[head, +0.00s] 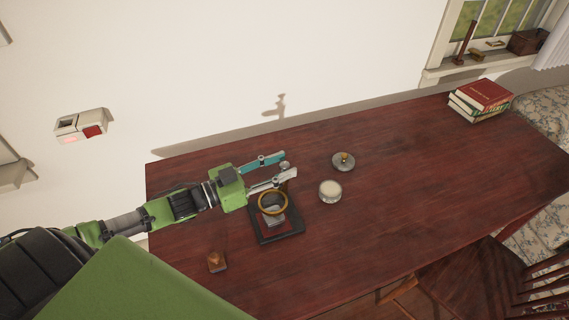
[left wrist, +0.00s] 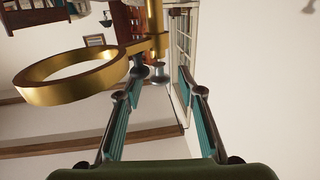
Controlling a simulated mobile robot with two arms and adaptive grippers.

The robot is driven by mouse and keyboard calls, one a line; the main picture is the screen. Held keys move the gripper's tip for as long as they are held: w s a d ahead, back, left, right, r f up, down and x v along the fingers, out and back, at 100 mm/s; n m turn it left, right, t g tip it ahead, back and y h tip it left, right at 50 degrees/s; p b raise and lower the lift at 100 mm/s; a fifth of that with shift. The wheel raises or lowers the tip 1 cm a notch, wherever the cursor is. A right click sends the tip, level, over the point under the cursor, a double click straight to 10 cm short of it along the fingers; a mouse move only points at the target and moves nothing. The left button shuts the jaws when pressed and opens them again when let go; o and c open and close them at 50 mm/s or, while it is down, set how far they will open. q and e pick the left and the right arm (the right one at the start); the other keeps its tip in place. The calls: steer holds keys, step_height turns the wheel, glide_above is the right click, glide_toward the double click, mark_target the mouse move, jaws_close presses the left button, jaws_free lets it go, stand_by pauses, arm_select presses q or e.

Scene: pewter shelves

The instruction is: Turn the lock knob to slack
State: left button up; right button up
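A stand with a black base (head: 290,230) is on the dark red table, with a gold ring (head: 272,213) above the base; the ring fills the upper left of the left wrist view (left wrist: 50,96). A small grey knob (head: 285,166) shows by my left fingertips; in the left wrist view a grey knob (left wrist: 158,76) sits on the gold post (left wrist: 155,25), in the gap between the fingertips. My left gripper (head: 284,164) is open, its fingers apart on either side of that gap; contact with the knob cannot be told. My right gripper is not in view.
A round white-topped jar (head: 330,190) and a grey dish with a brass knob (head: 343,161) stand right of the stand. A small wooden block (head: 217,261) lies at the front left. Books (head: 480,98) are stacked far right. The table's middle right is clear.

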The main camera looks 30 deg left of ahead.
arm_select(q)
steer(key=shift+w+d, duration=0.4)
steer(key=shift+w, duration=0.2)
jaws_close()
